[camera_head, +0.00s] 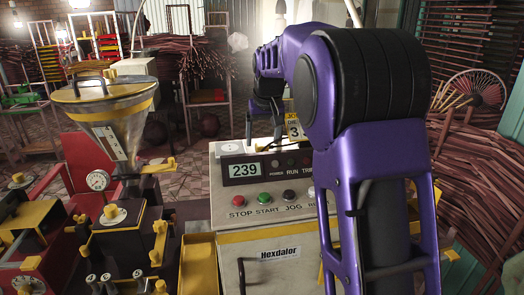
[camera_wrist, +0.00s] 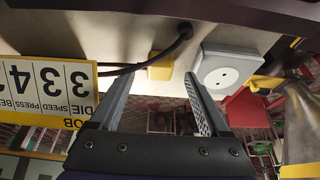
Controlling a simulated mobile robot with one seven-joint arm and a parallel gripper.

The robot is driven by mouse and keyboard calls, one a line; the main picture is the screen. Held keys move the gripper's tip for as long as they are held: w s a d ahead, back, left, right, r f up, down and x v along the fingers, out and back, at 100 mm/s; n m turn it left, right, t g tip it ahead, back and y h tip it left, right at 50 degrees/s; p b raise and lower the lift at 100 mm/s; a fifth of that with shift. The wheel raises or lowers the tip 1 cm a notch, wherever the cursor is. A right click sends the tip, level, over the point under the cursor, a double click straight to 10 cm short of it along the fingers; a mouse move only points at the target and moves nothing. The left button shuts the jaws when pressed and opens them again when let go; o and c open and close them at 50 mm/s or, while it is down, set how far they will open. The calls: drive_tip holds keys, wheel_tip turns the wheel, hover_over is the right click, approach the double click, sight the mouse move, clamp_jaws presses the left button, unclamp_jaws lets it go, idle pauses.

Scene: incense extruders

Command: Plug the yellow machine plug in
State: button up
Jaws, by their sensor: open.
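In the wrist view, which appears upside down, a yellow plug (camera_wrist: 160,66) with a dark cable (camera_wrist: 182,36) lies on the pale machine surface. A pale grey socket box (camera_wrist: 226,70) with a round two-hole face is beside it to the right. The plug is apart from the socket. My gripper (camera_wrist: 160,76) is open, with one finger on each side of the plug in the picture; I cannot tell whether they touch it. In the head view the socket (camera_head: 231,148) shows on top of the control cabinet.
The control cabinet (camera_head: 275,255) has a display and several buttons. A yellow-edged job card (camera_wrist: 50,92) stands close on the left in the wrist view. A metal hopper (camera_head: 110,110) and yellow-and-black machinery stand left of the cabinet.

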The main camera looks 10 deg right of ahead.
sight(262, 145)
drive_tip(key=x, duration=0.2)
drive_tip(key=shift+w+f, duration=0.15)
drive_tip(key=shift+f, duration=0.05)
drive_tip(key=shift+c, duration=0.2)
clamp_jaws()
wheel_tip(262, 145, up, 10)
drive_tip(key=p, duration=0.2)
idle(0.4)
idle(0.4)
